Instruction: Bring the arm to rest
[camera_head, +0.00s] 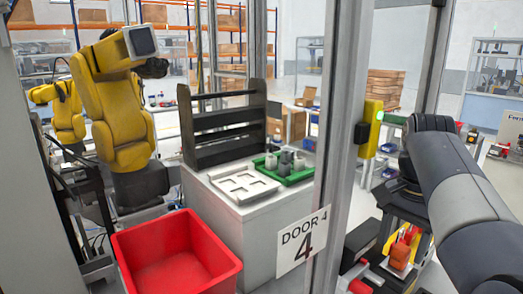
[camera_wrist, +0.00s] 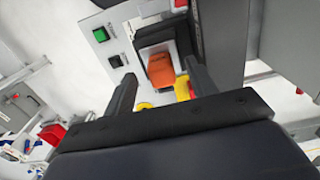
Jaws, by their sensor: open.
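My gripper (camera_wrist: 161,82) shows in the wrist view with its two dark fingers spread apart and nothing held between them. Beyond the fingertips, in the gap between them, is an orange object (camera_wrist: 161,70) on a dark support. How far it lies from the fingers I cannot tell. My grey and black arm (camera_head: 458,190) comes in at the right of the head view, bent at a dark joint. My gripper cannot be made out in the head view.
A metal post with a "DOOR 4" sign (camera_head: 303,243) stands left of my arm. Beyond it are a red bin (camera_head: 178,262), a white cabinet with a green tray (camera_head: 292,177), a black rack (camera_head: 222,131) and a yellow robot arm (camera_head: 118,115). A yellow box (camera_head: 371,128) is on the post.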

